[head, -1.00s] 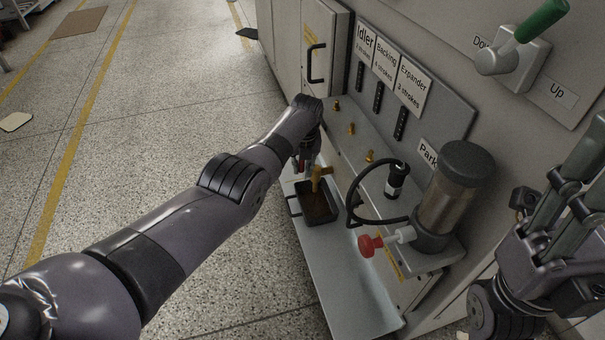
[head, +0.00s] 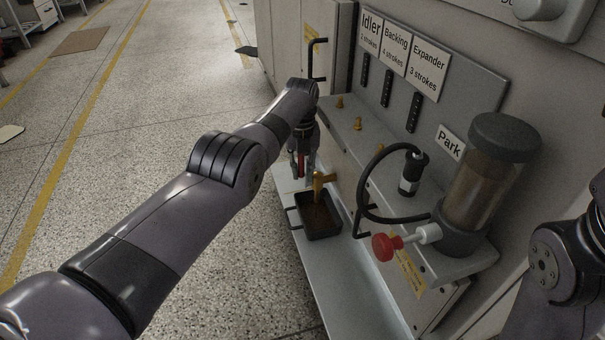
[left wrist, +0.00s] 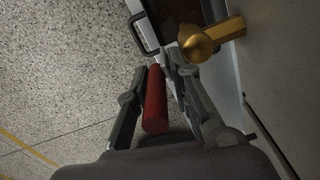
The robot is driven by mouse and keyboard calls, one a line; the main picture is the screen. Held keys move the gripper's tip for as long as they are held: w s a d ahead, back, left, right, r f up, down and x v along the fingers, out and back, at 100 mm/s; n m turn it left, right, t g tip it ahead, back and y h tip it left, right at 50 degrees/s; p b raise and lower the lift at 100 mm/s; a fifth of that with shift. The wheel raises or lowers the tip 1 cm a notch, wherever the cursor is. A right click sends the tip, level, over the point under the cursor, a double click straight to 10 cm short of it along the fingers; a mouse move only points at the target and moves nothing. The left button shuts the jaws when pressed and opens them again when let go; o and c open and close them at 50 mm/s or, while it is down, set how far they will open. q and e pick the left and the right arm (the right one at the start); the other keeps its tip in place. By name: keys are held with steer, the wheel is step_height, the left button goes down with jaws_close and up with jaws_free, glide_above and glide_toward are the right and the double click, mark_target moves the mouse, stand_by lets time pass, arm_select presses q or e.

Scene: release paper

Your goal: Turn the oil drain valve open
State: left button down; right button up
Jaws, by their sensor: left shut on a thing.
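The oil drain valve has a red handle (head: 300,163) and a brass spout (head: 318,180) beside it. My left gripper (head: 303,170) is low at the machine's front, shut on the red handle. In the left wrist view the red handle (left wrist: 155,100) lies between the two fingers, pointing along them. The brass spout (left wrist: 212,40) is just to the right of the fingers there. A dark tray (head: 334,232) holding brown liquid sits below the spout. Only the arm and a sliver of my right gripper show at the right edge, so its jaws cannot be judged.
A pump with a brown reservoir (head: 487,190), a red knob (head: 384,246) and a black hose (head: 362,195) stands to the right. Brass fittings (head: 357,124) line the ledge. The grey machine panel (head: 470,95) rises behind. Open floor (head: 110,130) lies to the left.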

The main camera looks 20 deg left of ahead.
arm_select(q)
steer(key=shift+s+a+f, duration=0.2)
steer(key=shift+a+f, duration=0.05)
steer(key=shift+a, duration=0.15)
steer(key=c, duration=1.6)
jaws_free()
steer(key=shift+a, duration=0.1)
steer(key=shift+o, duration=0.2)
steer(key=shift+w+d+r, duration=0.15)
steer(key=shift+d, duration=0.1)
